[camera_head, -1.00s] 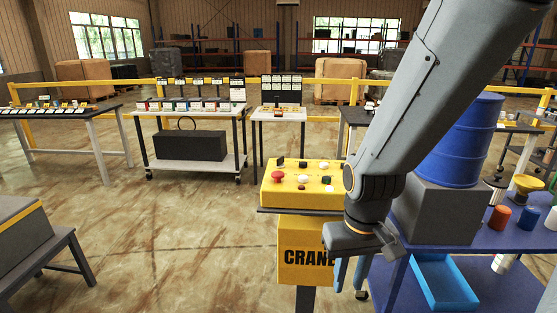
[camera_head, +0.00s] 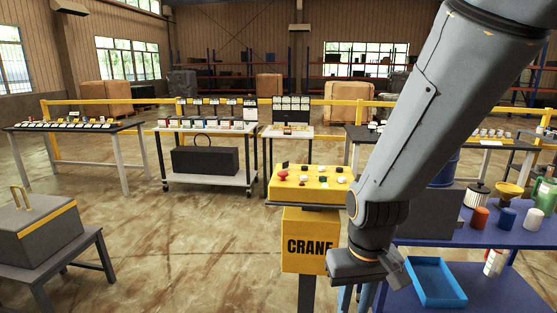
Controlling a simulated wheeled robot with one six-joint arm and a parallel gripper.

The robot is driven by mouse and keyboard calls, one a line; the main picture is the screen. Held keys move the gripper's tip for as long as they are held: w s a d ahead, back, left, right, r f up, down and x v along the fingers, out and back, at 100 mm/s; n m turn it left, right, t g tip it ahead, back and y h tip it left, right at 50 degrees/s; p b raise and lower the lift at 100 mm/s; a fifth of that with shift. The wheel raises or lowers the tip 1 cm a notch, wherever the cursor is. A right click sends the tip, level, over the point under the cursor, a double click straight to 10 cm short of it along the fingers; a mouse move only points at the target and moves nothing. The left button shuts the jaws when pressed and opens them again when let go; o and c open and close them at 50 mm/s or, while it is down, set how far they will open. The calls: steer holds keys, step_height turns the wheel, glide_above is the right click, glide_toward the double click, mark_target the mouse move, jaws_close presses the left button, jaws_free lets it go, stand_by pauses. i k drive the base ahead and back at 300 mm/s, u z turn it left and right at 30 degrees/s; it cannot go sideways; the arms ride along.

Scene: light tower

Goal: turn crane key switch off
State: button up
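A yellow crane control box (camera_head: 272,191) stands on a post right of centre, with a yellow "CRANE" sign (camera_head: 304,240) below it. My arm comes down from the upper right and covers the area just right of the box. My gripper (camera_head: 358,298) points down, lower than the box top and right of the sign. Its two blue-grey fingers are apart with nothing seen between them; their tips reach the bottom edge.
A blue table (camera_head: 440,232) at right holds small containers, with a blue tray (camera_head: 437,282) below. A grey case (camera_head: 38,235) sits on a low table at left. Tables with small items stand behind, before a yellow rail (camera_head: 80,104). The floor left of the box is open.

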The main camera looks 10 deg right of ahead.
mark_target(285, 165)
steer(key=u, duration=0.3)
steer(key=i, duration=0.95)
steer(key=z, duration=0.55)
